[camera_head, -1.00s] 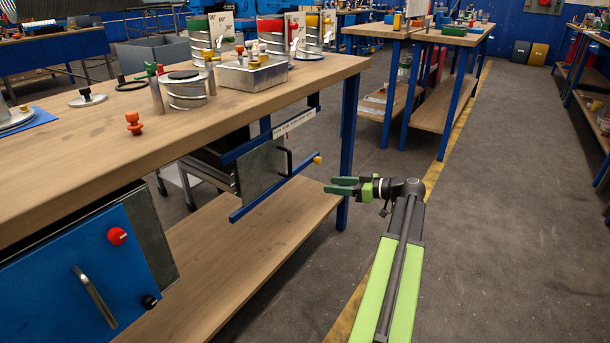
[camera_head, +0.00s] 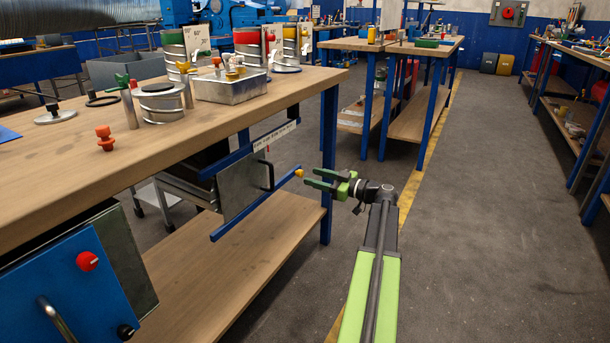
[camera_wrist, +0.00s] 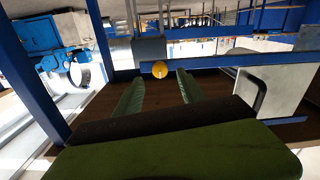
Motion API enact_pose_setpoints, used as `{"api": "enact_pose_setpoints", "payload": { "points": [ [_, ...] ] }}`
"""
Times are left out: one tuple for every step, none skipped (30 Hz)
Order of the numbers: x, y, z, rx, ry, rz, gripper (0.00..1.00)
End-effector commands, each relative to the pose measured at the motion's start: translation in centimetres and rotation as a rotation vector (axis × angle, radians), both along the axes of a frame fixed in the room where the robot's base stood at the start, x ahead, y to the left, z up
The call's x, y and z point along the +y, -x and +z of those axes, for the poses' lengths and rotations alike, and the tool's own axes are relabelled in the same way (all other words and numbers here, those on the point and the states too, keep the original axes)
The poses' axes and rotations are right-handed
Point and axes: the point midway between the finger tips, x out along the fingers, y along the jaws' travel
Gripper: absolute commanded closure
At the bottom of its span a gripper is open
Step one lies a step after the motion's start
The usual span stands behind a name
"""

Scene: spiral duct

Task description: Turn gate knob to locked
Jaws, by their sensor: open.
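A grey gate panel (camera_head: 240,185) with a black handle (camera_head: 268,175) stands between the rails. My gripper (camera_head: 309,178) is open and empty, just right of the knob, its green fingers pointing at it. In the wrist view the yellow knob (camera_wrist: 159,69) shows just beyond and between the open fingertips (camera_wrist: 160,79). I see no contact. The knob's locked or unlocked mark is not readable.
The bench's blue leg (camera_head: 328,165) stands just behind my gripper. A wooden lower shelf (camera_head: 230,250) lies below the rail. A blue box (camera_head: 70,285) with a red knob (camera_head: 87,261) hangs at the front left. The floor (camera_head: 480,220) to the right is clear.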

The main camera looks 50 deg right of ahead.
Motion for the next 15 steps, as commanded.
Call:
{"api": "enact_pose_setpoints", "payload": {
  "points": [
    [0.3, -1.2, 0.0, 0.0, 0.0, 0.003, 0.53],
    [0.4, -1.7, 0.0, 0.0, 0.0, 0.002, 0.53],
    [0.6, -2.4, 0.0, 0.0, 0.0, 0.003, 0.53],
    [0.7, -2.8, 0.0, 0.0, 0.0, 0.003, 0.53],
    [0.8, -3.2, 0.0, 0.0, 0.0, 0.002, 0.53],
    [0.9, -3.6, 0.0, 0.0, 0.0, 0.001, 0.53],
    [0.9, -3.9, 0.0, 0.0, 0.0, 0.001, 0.53],
    [1.0, -4.1, 0.0, 0.0, 0.0, 0.002, 0.53],
    [1.1, -4.3, 0.0, 0.0, 0.0, 0.002, 0.53],
    [1.1, -4.3, 0.0, 0.0, 0.0, 0.002, 0.53],
    [1.1, -4.4, 0.0, 0.0, 0.0, 0.002, 0.53],
    [1.2, -4.4, 0.0, 0.0, 0.0, 0.002, 0.53],
    [1.2, -4.4, 0.0, 0.0, 0.0, 0.002, 0.53],
    [1.2, -4.4, 0.0, 0.0, 0.0, 0.002, 0.53],
    [1.2, -4.4, 0.0, 0.0, 0.0, 0.002, 0.53]
  ]
}}
